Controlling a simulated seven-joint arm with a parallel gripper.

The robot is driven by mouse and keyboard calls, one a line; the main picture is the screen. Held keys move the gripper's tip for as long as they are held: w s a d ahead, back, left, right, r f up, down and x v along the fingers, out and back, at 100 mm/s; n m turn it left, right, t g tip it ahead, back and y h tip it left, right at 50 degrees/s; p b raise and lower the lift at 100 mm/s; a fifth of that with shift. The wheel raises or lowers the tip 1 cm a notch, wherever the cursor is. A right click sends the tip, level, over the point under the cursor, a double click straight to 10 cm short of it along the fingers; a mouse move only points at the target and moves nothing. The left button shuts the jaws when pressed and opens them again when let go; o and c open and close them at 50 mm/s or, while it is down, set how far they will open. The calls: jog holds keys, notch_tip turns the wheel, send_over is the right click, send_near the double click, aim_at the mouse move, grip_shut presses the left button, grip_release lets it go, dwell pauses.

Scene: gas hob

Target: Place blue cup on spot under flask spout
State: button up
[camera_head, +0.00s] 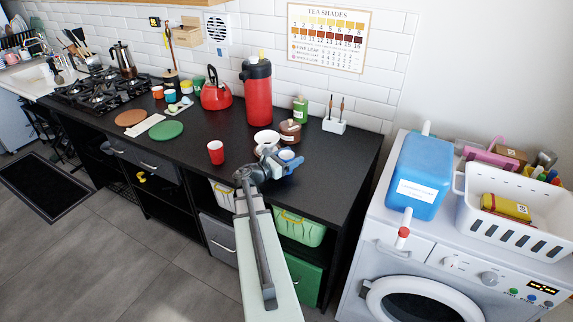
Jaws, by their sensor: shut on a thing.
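The flask (258,98) is tall and red with a black top, standing upright on the black counter near the wall. My gripper (282,162) is over the counter's front part, in front and right of the flask. It is shut on the blue cup (287,155), whose rim and pale inside show just behind the fingers. The fingers and wrist hide most of the cup, so I cannot tell whether it touches the counter. No separate marked spot is clear below the flask's spout.
A white bowl (266,139) and a brown jar (290,132) stand between my gripper and the flask. A red cup (216,152) is to the left. A red kettle (216,92) and green bottle (300,109) flank the flask. Bare counter lies left of my gripper.

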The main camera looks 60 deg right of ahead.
jog(key=c, duration=0.4)
jog(key=shift+o, duration=0.2)
notch_tip(320, 180, up, 10)
jog(key=w+a+n+t+y, duration=0.1)
jog(key=w+a+n+t, duration=0.5)
jog(key=w+a+t, duration=0.8)
jog(key=w+a+n+t+y, duration=0.1)
jog(key=w+a+n+t, duration=0.4)
jog(key=w+a, duration=1)
jog(key=w+a+r+n+t+y, duration=0.2)
jog(key=w+a+r+n+y, duration=0.1)
jog(key=a, duration=0.8)
jog(key=w+a+r+n+t+y, duration=0.2)
jog(key=w+a+r+n+y, duration=0.2)
jog(key=a, duration=0.8)
jog(key=w+a+r+n+t+y, duration=0.2)
jog(key=w+a+r+n+y, duration=0.2)
jog(key=w+a+y, duration=0.3)
jog(key=w+a+r, duration=0.1)
jog(key=w+a, duration=0.1)
jog(key=a, duration=0.2)
jog(key=shift+a+r, duration=0.2)
jog(key=shift+a, duration=0.05)
